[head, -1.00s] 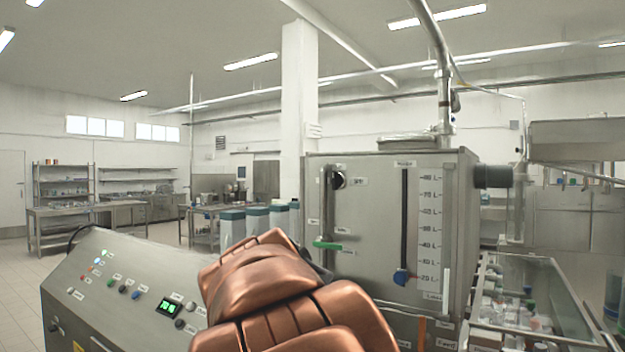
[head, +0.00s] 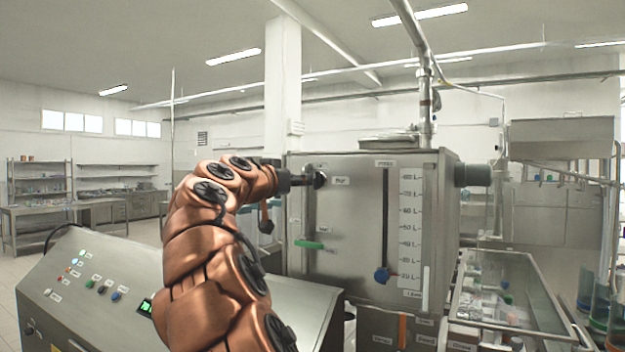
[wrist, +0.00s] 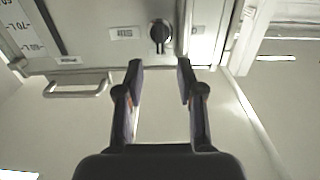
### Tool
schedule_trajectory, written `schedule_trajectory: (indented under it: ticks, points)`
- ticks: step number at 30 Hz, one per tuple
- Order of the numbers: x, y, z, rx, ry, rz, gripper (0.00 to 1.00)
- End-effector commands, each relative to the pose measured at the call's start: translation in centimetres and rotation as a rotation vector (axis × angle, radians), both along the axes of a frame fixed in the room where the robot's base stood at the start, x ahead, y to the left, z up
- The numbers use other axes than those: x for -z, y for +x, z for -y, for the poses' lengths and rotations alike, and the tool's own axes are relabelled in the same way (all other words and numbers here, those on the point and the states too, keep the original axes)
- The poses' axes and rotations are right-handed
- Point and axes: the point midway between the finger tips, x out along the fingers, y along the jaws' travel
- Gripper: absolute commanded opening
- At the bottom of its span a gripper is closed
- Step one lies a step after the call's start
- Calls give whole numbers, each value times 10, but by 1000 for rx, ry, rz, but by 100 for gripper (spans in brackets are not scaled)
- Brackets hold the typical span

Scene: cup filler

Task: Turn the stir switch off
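The stir switch is a round black knob (head: 320,180) with a raised grip, high on the left of the steel tank's front, beside a small label. In the wrist view the knob (wrist: 160,34) lies ahead, between the lines of the two fingers, and its grip looks roughly upright in the picture. My gripper (wrist: 160,65) is open and empty, with a finger to each side and the tips seemingly short of the knob. In the head view my gripper (head: 300,180) is at the knob's left and partly hides it.
The steel tank (head: 350,230) carries a green-handled lever (head: 308,244) below the knob and a blue slider knob (head: 382,275) on a litre scale. A control panel (head: 85,285) stands lower left. A glass-sided bin (head: 510,270) stands right.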

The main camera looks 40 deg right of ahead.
Motion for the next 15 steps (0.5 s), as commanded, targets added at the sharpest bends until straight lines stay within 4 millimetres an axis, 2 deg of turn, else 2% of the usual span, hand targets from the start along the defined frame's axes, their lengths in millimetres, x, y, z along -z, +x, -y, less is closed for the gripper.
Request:
schedule_trajectory:
  ticks: [8, 15]
  points:
    - [-2, 6, 19, 1, -1, 0, 38]
    - [-3, 15, 53, 4, 1, 0, 38]
